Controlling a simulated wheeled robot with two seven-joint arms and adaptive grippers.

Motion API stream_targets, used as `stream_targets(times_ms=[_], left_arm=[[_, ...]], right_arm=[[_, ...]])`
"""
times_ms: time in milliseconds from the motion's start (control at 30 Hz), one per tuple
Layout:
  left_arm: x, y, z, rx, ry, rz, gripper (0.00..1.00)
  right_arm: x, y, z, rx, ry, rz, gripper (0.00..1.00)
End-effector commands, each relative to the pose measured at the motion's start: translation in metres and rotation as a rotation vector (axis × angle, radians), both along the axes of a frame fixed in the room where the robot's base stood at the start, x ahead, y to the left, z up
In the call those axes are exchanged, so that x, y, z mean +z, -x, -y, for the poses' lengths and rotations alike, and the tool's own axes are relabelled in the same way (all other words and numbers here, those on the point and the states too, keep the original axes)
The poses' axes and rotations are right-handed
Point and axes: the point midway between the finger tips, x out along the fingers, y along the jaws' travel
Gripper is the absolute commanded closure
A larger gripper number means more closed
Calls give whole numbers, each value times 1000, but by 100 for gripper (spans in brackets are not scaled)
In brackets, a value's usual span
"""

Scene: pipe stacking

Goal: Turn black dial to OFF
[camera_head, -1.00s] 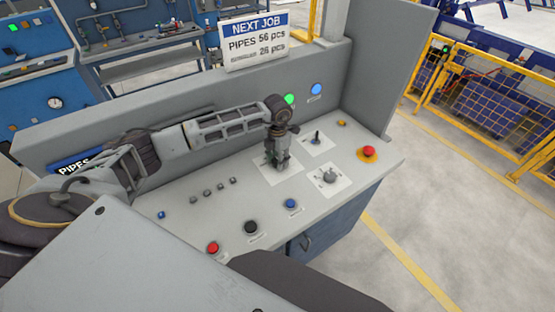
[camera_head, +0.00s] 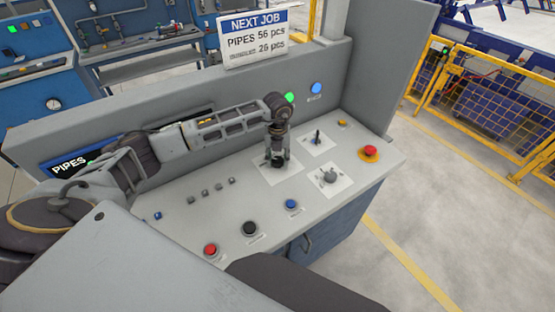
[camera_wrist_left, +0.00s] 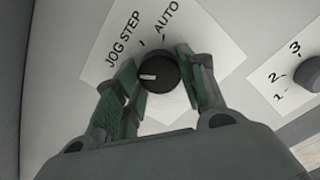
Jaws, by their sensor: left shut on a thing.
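The black dial (camera_wrist_left: 158,72) sits on a white label plate (camera_wrist_left: 205,28) on the grey console. Its white mark points to the left in the left wrist view, near the JOG STEP side. The words JOG STEP and AUTO show above it; I see no OFF word, and the gripper hides part of the plate. My left gripper (camera_head: 277,152) reaches down onto the console at the dial. In the left wrist view its green-padded fingers (camera_wrist_left: 160,78) stand on both sides of the dial, shut on it. My right gripper is not in view.
A grey selector knob (camera_head: 329,176) and a small lever switch (camera_head: 317,138) stand close to the right. A red emergency button (camera_head: 370,151) is at the console's right. Red, black and blue buttons line the front edge. The upright back panel (camera_head: 215,122) rises behind the arm.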

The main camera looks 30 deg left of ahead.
Motion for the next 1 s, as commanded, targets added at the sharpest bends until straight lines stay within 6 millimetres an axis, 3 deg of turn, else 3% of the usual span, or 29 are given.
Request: stream_targets(times_ms=[500,1000], left_arm=[[1,-1,0,373,-1,3,84],[1,-2,0,490,0,3,84]], right_arm=[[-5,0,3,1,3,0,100],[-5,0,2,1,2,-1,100]])
